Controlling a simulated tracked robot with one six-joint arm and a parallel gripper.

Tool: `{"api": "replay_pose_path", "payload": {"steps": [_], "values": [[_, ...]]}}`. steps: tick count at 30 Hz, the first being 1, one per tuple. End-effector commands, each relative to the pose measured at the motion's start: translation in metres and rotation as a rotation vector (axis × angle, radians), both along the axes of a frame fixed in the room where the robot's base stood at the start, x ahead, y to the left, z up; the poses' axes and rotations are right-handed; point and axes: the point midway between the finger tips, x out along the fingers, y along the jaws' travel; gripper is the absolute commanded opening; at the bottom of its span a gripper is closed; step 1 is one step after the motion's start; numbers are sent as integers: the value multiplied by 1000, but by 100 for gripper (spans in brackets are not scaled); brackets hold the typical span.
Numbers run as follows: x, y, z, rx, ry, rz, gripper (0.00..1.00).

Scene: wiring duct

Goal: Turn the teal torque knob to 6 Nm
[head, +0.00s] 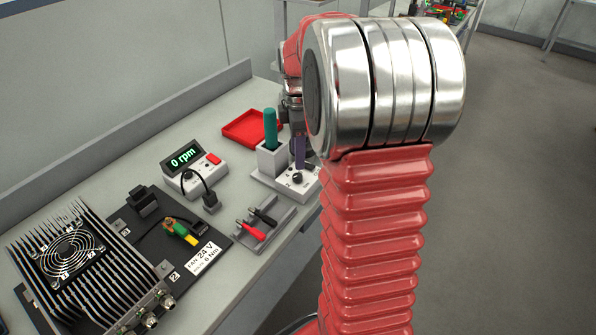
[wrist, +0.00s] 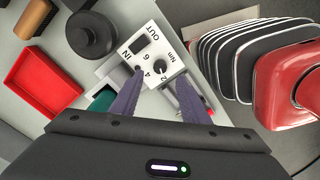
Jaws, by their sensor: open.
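A small light grey panel (wrist: 147,50) carries a dark round dial (wrist: 161,67) with marks 2, 4, 6 and Nm, and the words IN and OUT. The dial also shows in the head view (head: 297,178); its exact setting is too small to read. A teal handle (head: 270,128) stands upright in a grey holder (head: 271,160) beside the panel; in the wrist view part of the teal (wrist: 102,100) shows left of my left finger. My gripper (wrist: 160,72) is open and empty, its purple fingers apart on either side of the dial. I cannot tell whether they touch anything.
A red tray (head: 245,128) lies behind the holder. A display (head: 183,158) reads 0 rpm. Red and black plugs (head: 257,226) lie in a grey tray in front. A finned fan unit (head: 70,250) and a FAN 24 V, 6 Nm label (head: 203,256) sit at left.

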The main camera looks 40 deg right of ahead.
Motion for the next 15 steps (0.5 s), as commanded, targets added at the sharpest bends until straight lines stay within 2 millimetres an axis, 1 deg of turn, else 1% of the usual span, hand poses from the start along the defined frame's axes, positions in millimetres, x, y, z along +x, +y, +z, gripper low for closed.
{"api": "replay_pose_path", "payload": {"steps": [1,9,12,15], "values": [[-1,0,-9,2,4,0,42],[-1,0,-49,1,3,0,42],[-1,0,-62,1,3,0,42],[0,0,-70,0,1,0,42]]}}
